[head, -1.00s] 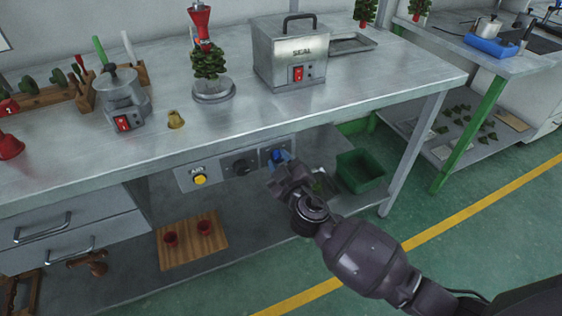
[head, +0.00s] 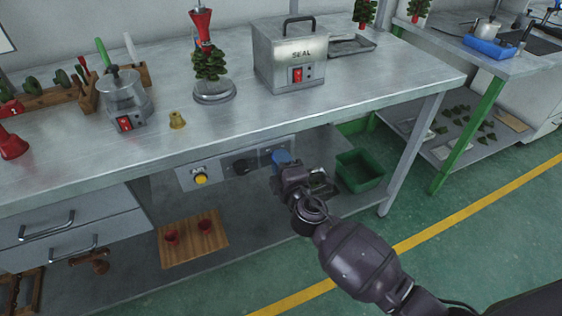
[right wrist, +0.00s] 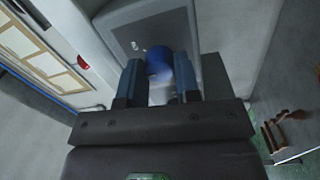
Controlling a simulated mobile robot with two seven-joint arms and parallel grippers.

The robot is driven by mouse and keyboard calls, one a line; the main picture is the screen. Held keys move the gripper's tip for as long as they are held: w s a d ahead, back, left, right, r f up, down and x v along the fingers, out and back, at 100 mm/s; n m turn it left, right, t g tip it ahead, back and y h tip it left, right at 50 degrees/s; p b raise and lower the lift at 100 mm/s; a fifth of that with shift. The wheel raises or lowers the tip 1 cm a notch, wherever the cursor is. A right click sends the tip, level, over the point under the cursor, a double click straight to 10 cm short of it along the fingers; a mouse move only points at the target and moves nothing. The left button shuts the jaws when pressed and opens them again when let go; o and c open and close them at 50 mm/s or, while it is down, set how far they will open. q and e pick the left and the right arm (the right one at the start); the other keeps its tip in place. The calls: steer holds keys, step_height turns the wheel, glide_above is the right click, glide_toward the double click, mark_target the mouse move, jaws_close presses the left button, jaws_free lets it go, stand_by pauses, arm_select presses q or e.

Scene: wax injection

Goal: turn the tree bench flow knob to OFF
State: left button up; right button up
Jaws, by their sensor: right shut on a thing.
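The flow knob (head: 281,156) is blue and sits on the right part of the grey panel under the front edge of the metal bench (head: 190,132). My right gripper (head: 284,168) reaches up to it from the lower right and partly hides it. In the right wrist view the blue knob (right wrist: 158,66) lies between the two fingers of my right gripper (right wrist: 156,84), which is shut on it. The panel face (right wrist: 150,35) shows behind the knob, with small marks too tiny to read. My left gripper is not in view.
A yellow button (head: 201,178) and a black dial (head: 241,165) are on the same panel, left of the knob. A green bin (head: 361,170) stands right of my right gripper. A wooden board (head: 192,243) with two red cups lies on the lower shelf.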

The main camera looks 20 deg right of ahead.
steer(key=shift+n+y+p, duration=0.3)
steer(key=shift+n+p, duration=0.3)
steer(key=shift+n, duration=3.8)
steer(key=o, duration=0.9)
